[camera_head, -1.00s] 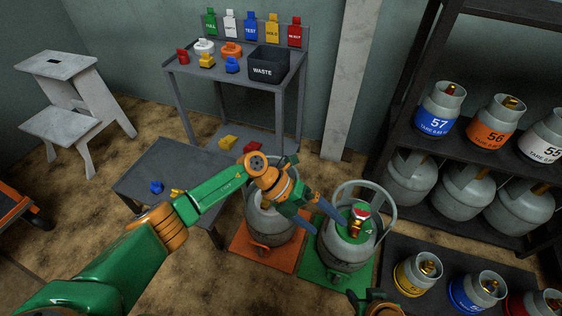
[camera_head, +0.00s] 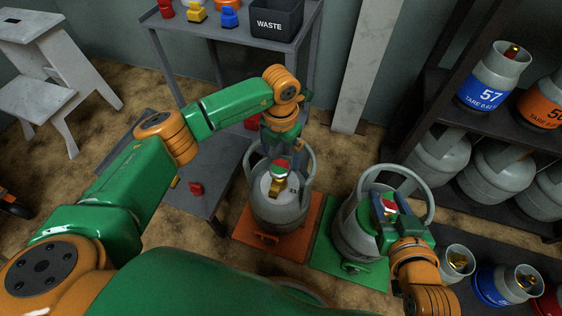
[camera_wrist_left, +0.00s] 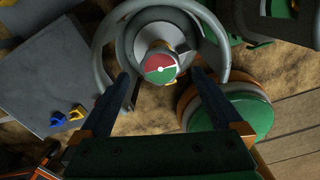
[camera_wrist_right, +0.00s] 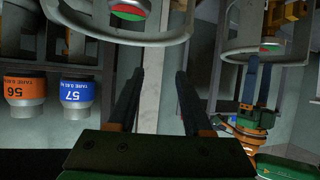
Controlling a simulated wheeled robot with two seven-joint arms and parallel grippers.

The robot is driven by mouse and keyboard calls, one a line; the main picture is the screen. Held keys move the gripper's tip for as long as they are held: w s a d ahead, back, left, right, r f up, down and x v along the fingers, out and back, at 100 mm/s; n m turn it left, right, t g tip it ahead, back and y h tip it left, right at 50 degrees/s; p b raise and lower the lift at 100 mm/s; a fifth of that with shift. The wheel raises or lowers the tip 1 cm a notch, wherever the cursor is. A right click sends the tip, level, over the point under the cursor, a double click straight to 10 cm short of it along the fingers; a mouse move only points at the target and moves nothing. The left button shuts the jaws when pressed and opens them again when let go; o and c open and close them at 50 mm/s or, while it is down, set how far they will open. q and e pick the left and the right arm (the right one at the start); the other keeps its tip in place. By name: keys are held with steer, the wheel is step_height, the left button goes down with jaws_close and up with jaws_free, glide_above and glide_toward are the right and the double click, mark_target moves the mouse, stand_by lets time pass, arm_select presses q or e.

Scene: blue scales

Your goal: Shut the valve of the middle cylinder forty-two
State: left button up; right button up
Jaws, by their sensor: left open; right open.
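Two grey gas cylinders with ring collars stand side by side in the head view. The left cylinder (camera_head: 275,213) is on an orange mat and has a brass valve with a red-and-green disc (camera_head: 280,171). My left gripper (camera_head: 284,154) is open just behind this valve; in the left wrist view the disc (camera_wrist_left: 160,68) shows between the open fingers. The right cylinder (camera_head: 350,235) is on a green mat and has a similar disc (camera_head: 390,207). My right gripper (camera_head: 388,203) is open at that valve, fingers either side; contact is unclear. I cannot read forty-two on either cylinder.
A low grey table (camera_head: 205,160) stands left of the cylinders, with a red tag (camera_head: 196,188) on it. A bench with a black waste bin (camera_head: 275,20) is behind. Shelves with numbered cylinders (camera_head: 490,85) stand at the right. A grey step stool (camera_head: 50,75) is far left.

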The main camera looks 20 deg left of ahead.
mark_target(281, 166)
arm_select(q)
step_height(281, 166, down, 4)
steer(key=shift+r+b, duration=0.15)
steer(key=shift+b, duration=0.55)
steer(key=c, duration=1.2)
arm_select(e)
step_height(281, 166, up, 11)
steer(key=w+a+t+y, duration=0.2)
steer(key=t, duration=0.4)
steer(key=shift+w+n+t, duration=0.15)
steer(key=shift+n+t, duration=0.15)
